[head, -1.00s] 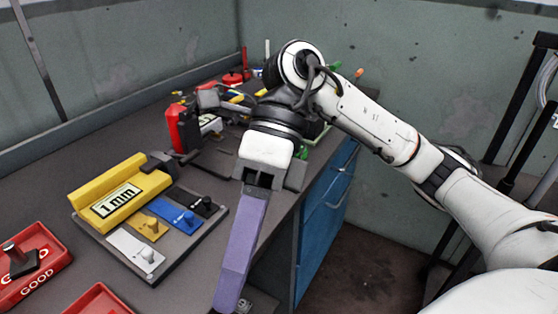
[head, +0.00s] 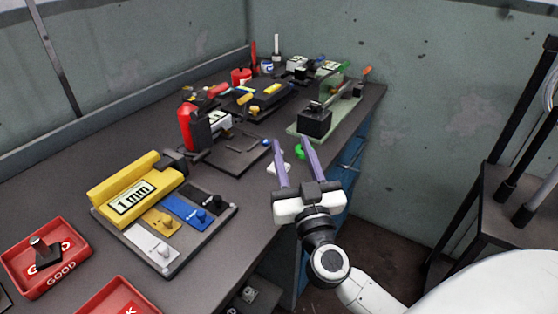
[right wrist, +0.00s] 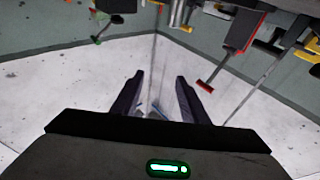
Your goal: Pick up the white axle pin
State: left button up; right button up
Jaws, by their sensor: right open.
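I cannot tell for sure which thing is the white axle pin. A small white piece (head: 285,168) lies near the bench's right edge, partly behind my right gripper's fingers. A slim white upright thing (head: 276,45) stands at the far back of the bench. A white plate with a knob (head: 150,243) sits in the grey tray at the left. My right gripper (head: 292,142) is open and empty, its two purple fingers pointing away over the bench edge. In the right wrist view its dark fingers (right wrist: 160,80) are apart with nothing between them. My left gripper is out of view.
A yellow 1 mm block (head: 130,195) is on the grey tray. Red trays (head: 45,262) lie at front left. A red and black device (head: 190,130), a black block (head: 315,122) on a green base and a green ring (head: 300,152) are nearby. A blue cabinet is below.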

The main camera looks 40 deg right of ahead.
jog(key=f, duration=0.2)
jog(key=s+f+g+y, duration=0.1)
jog(key=f, duration=0.2)
jog(key=a+f+g+y, duration=0.1)
jog(key=f, duration=0.1)
jog(key=shift+s+f+n, duration=0.2)
jog(key=shift+f+n, duration=0.1)
jog(key=shift+f, duration=0.1)
jog(key=shift+y, duration=0.3)
jog(key=x, duration=0.4)
jog(key=shift+w+f, duration=0.2)
jog(key=shift+f, duration=0.05)
jog(key=x, duration=0.5)
jog(key=shift+w+d+r, duration=0.25)
jog(key=shift+r, duration=0.05)
jog(key=shift+r, duration=0.1)
grip_shut()
